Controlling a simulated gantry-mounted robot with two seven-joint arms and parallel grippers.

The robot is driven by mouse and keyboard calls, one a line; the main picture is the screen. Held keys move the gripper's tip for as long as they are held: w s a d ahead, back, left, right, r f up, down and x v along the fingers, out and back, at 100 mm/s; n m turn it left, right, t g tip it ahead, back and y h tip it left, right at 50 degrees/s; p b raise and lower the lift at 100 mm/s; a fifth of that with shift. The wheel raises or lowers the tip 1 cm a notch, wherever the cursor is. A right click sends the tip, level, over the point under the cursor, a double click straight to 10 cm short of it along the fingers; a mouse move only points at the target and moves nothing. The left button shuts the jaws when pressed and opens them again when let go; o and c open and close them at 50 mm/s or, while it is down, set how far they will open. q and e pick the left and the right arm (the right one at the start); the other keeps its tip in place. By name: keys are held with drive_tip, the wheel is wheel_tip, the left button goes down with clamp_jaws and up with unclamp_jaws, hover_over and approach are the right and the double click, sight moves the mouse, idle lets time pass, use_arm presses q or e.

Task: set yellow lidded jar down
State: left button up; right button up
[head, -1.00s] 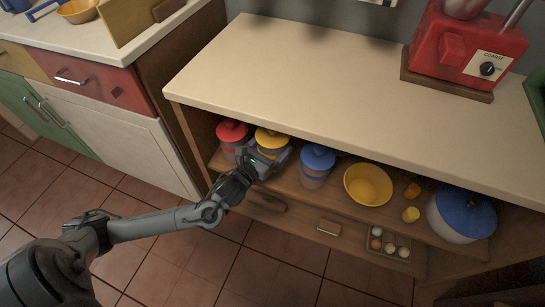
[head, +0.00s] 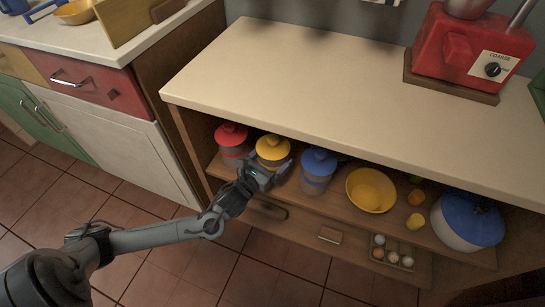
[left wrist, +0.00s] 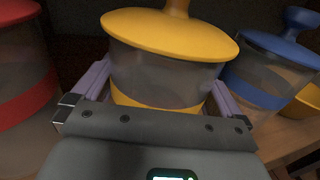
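The yellow lidded jar (head: 273,149) has a clear body, a yellow band and a yellow knobbed lid. It is upright at the front of the cabinet's open shelf (head: 337,193), between the red-lidded jar (head: 232,136) and the blue-lidded jar (head: 318,164). My left gripper (head: 268,172) is at its front, with a finger along each side. In the left wrist view the yellow jar (left wrist: 165,75) fills the space between the fingers, which look closed on it. The jar's base is hidden by the gripper, so I cannot tell whether it touches the shelf. My right gripper is not in view.
A yellow bowl (head: 371,189), small yellow and orange items and a large blue-lidded pot (head: 467,222) stand further right on the shelf. Eggs sit in a tray (head: 391,252) below. The countertop overhangs the jars. A red grinder (head: 467,50) stands on top.

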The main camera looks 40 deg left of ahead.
use_arm(q)
drive_tip(key=shift+s+r, duration=0.15)
drive_tip(key=shift+r, duration=0.05)
drive_tip(key=shift+s+p, duration=0.3)
drive_tip(key=shift+p, duration=0.05)
drive_tip(key=s+d+n+g+p, duration=0.1)
drive_tip(key=s+d+n+g, duration=0.3)
drive_tip(key=s+n, duration=0.4)
drive_tip(key=s+d+f+n+g+h+p, duration=0.1)
drive_tip(key=s+d+n+g, duration=0.3)
drive_tip(key=s+n, duration=0.5)
drive_tip(key=s+d+f+n+g+p, duration=0.1)
drive_tip(key=s+d+n+g, duration=0.3)
drive_tip(key=s+n, duration=0.5)
drive_tip(key=n+g+p, duration=0.1)
drive_tip(key=n+g, duration=0.1)
drive_tip(key=n, duration=0.5)
drive_tip(key=shift+f+p, duration=0.15)
drive_tip(key=shift+p, duration=0.25)
drive_tip(key=shift+w+d, duration=0.1)
